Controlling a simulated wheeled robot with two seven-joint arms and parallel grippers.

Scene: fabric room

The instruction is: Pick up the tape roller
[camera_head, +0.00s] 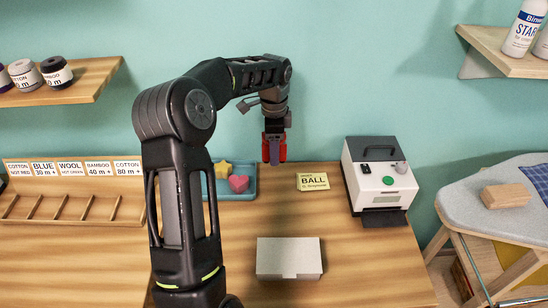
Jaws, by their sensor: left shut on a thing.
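My left arm rises from the bottom and bends over to the right, with its left gripper (273,130) pointing down above the back of the wooden table (370,270). The gripper is shut on a small red and purple-grey thing, which I take to be the tape roller (274,152). It hangs upright, in front of the wall near the table's back edge. Its exact shape is partly hidden by the fingers, and I cannot tell its height over the table. My right gripper is out of view.
A blue tray (249,192) with a yellow star and a pink heart lies left of the gripper. A yellow card (312,181), a white box (289,258) and a white-and-black machine (379,177) are on the table. A labelled rack (70,208) stands left; a wall shelf (505,50) hangs right.

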